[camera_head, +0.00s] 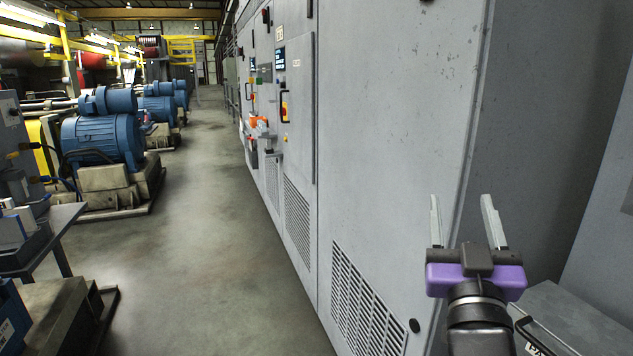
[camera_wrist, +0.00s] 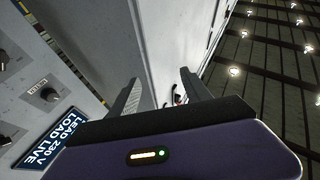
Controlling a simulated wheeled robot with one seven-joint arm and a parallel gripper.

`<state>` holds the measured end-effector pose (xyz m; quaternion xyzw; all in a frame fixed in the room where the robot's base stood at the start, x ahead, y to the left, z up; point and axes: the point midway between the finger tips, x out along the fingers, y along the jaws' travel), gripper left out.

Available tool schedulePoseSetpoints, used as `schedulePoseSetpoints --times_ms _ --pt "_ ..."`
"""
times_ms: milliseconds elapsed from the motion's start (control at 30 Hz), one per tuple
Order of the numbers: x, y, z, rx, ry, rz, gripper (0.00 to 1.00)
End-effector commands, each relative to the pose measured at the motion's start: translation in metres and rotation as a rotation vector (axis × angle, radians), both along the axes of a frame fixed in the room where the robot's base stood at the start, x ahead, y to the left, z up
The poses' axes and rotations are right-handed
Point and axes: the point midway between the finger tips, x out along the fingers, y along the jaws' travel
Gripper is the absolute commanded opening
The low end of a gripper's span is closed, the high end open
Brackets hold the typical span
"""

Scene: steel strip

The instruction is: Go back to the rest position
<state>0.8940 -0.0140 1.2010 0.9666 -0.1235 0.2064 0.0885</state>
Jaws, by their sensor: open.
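My gripper (camera_head: 463,222) is at the lower right of the head view, with a purple body and two grey fingers pointing up. The fingers are spread apart with nothing between them. In front of it stands a tall grey cabinet (camera_head: 395,130), and I cannot tell the exact gap to it. In the wrist view the two dark fingers of my gripper (camera_wrist: 162,90) are apart and empty. A grey panel with black knobs (camera_wrist: 48,95) and a blue label reading "LEAD 230 V LOAD LIVE" (camera_wrist: 50,137) shows at the left there.
Grey cabinets line the right side, with an orange-handled part (camera_head: 259,128) farther along. A grey box with a handle (camera_head: 570,325) is at the lower right. Blue motors (camera_head: 103,135) stand on the left, and a table (camera_head: 58,228) is at the left edge. The floor aisle (camera_head: 205,220) is clear.

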Motion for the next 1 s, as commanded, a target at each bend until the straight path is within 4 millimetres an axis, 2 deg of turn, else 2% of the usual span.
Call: schedulePoseSetpoints --times_ms 33,100,267,400,700,1000 --pt "-0.010 0.005 -0.023 -0.015 0.022 0.028 0.57" --pt "-0.025 0.012 -0.049 -0.034 0.038 0.068 0.57" --pt "-0.066 0.025 -0.101 -0.053 0.077 0.149 0.57" --pt "-0.107 0.032 -0.140 -0.051 0.112 0.204 0.57" --pt "-0.205 0.033 -0.203 0.006 0.205 0.271 0.57" --pt "-0.304 0.024 -0.245 0.110 0.353 0.279 0.57"
